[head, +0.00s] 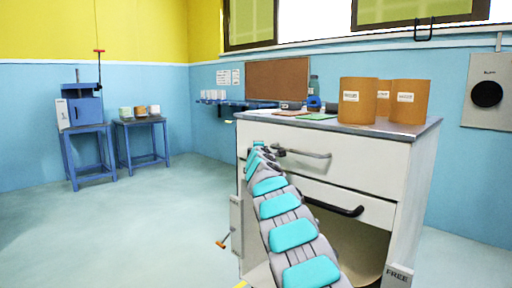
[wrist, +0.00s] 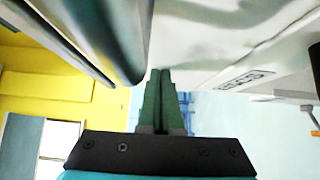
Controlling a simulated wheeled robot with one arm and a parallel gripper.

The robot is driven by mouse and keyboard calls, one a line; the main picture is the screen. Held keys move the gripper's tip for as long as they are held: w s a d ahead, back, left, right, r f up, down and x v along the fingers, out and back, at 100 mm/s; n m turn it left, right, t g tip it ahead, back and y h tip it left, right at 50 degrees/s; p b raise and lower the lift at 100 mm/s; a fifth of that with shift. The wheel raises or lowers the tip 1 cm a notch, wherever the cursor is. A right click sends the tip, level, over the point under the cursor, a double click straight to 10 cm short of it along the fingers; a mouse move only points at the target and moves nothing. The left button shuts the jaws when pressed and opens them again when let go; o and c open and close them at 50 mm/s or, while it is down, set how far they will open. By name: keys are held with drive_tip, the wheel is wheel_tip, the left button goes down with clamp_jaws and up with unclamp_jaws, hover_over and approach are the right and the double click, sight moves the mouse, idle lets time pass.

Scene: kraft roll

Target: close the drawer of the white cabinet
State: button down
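The white cabinet (head: 400,215) stands right of centre in the head view. Its upper drawer (head: 355,165) has a grey bar handle (head: 305,154), and a lower drawer front (head: 370,209) has a black handle (head: 335,208). How far either drawer stands out is hard to tell from this angle. Pale cabinet surfaces lie close beside the fingers; contact cannot be told.
Brown rolls (head: 358,100) stand on the grey cabinet top. An open space (head: 355,245) shows below the drawers. A blue table (head: 145,138) and a blue machine (head: 84,108) stand at the far left. The floor (head: 130,225) left of the cabinet is clear.

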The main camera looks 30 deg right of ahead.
drive_tip(key=shift+s+d+f, duration=0.1)
drive_tip(key=shift+d+f, duration=0.05)
drive_tip(key=shift+d, duration=0.15)
drive_tip(key=s+a+b, duration=0.6)
drive_tip(key=s+a, duration=0.2)
drive_tip(key=s, duration=0.2)
drive_tip(key=shift+a+b, duration=0.25)
drive_tip(key=shift+b, duration=0.05)
idle(0.3)
drive_tip(key=shift+s, duration=0.1)
